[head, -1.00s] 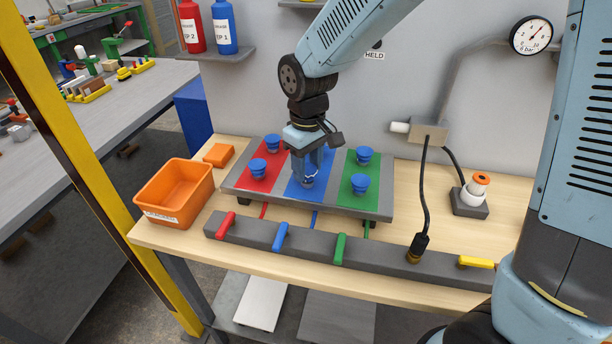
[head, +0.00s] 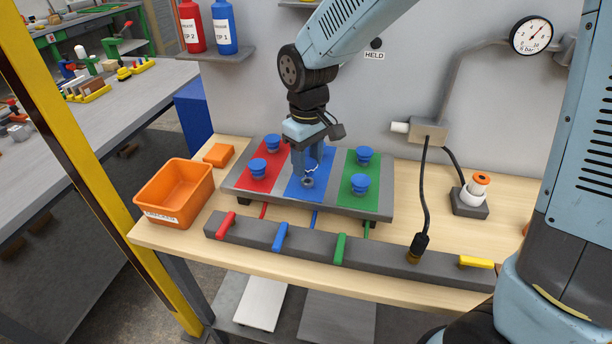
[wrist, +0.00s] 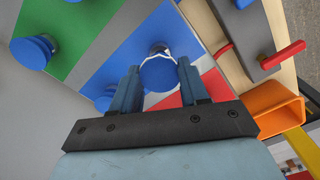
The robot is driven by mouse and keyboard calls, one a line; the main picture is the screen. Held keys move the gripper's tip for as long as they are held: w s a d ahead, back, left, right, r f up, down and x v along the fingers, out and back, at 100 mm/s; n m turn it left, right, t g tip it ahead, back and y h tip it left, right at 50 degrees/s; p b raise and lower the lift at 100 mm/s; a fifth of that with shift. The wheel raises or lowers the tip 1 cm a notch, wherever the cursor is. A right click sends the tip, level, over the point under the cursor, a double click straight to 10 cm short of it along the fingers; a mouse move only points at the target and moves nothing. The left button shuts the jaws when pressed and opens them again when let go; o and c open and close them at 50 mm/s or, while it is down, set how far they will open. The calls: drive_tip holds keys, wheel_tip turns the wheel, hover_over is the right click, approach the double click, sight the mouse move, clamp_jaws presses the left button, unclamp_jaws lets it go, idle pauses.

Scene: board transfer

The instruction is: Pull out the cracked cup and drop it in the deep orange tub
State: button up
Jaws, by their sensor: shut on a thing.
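My gripper (head: 307,166) is shut on the cracked cup, just above the front spot of the blue panel (head: 294,186). In the wrist view the cracked cup (wrist: 158,73) is blue with white jagged lines and sits between the fingertips. In the head view the fingers mostly hide it. A small grey ring (head: 308,182) shows on the panel just below. Another blue cup (wrist: 105,99) shows beside the fingers in the wrist view. The deep orange tub (head: 160,206) stands open at the left of the bench; its wall also shows in the wrist view (wrist: 276,103).
Blue cups stand on the red panel (head: 258,167) and green panel (head: 360,184). A bar (head: 256,232) with coloured levers runs along the front.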

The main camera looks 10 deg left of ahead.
sight(307, 163)
drive_tip(key=shift+r, duration=2.2)
